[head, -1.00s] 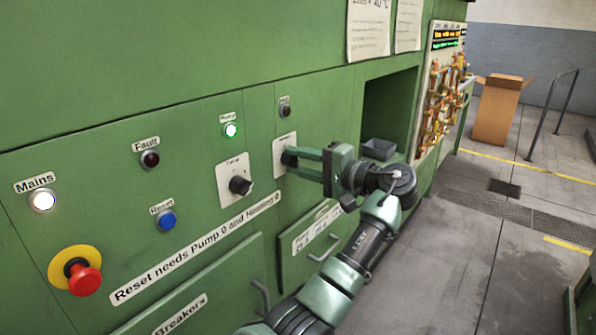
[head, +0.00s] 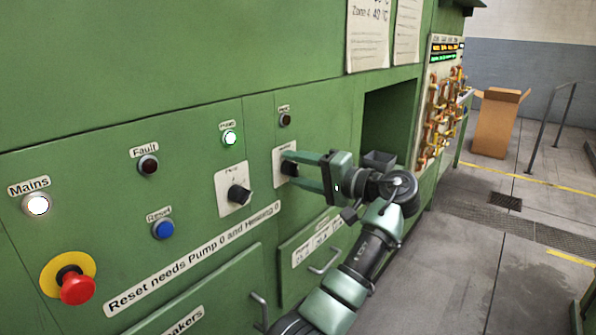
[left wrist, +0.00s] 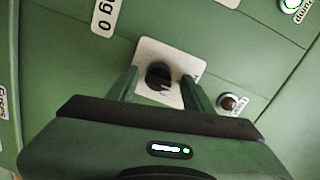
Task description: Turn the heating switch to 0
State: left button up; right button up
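The heating switch is a black rotary knob (head: 289,168) on a white plate (head: 279,178), right of the similar pump switch (head: 238,193). My left gripper (head: 297,170) is at the heating switch with its fingers spread, one on each side of the knob. In the left wrist view the knob (left wrist: 158,76) sits between the two fingertips (left wrist: 160,84), with a visible gap to each. The plate's markings are too small or hidden to read, so I cannot tell the switch position. My right gripper is not in view.
The pump lamp (head: 229,138) glows green; the small lamp (head: 285,120) above the heating switch is dark. The mains lamp (head: 37,205) is lit white and the fault lamp (head: 148,165) is dark. Cabinet handles (head: 323,262) stick out below my arm.

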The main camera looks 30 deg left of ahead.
pick_arm(q)
jog(key=shift+f, duration=0.1)
jog(key=shift+d, duration=0.5)
jog(key=d+b, duration=0.1)
jog(key=d, duration=0.6)
jog(key=shift+s+r, duration=0.2)
jog(key=shift+r, duration=0.05)
jog(key=shift+a, duration=0.1)
